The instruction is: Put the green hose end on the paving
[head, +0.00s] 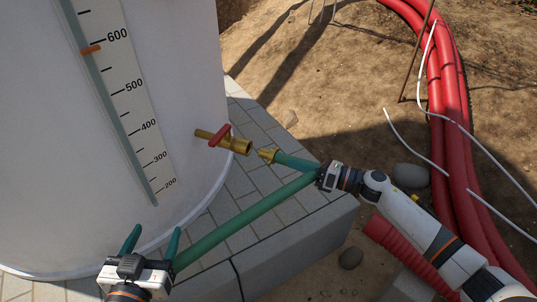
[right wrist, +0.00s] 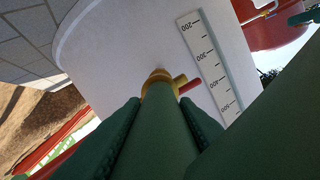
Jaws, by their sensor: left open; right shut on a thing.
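The green hose end (head: 268,155) has a brass coupling. It is apart from the brass tap (head: 238,145) by a small gap in the head view. My right gripper (head: 312,172) is shut on the green hose just behind the coupling and holds it above the paving. In the right wrist view the hose (right wrist: 157,140) runs between my dark fingers, its brass coupling (right wrist: 158,78) in front of the tap. The paving (head: 250,185) is grey slabs around the tank. My left gripper (head: 154,232) is open and empty at lower left, beside the hose's lower stretch.
A white tank (head: 100,150) with a level scale (head: 130,90) fills the left; its tap has a red handle (head: 220,135). Thick red pipes (head: 450,110) and thin white ones lie on bare soil at right. Stones lie near the paving's edge. Slabs below the tap look clear.

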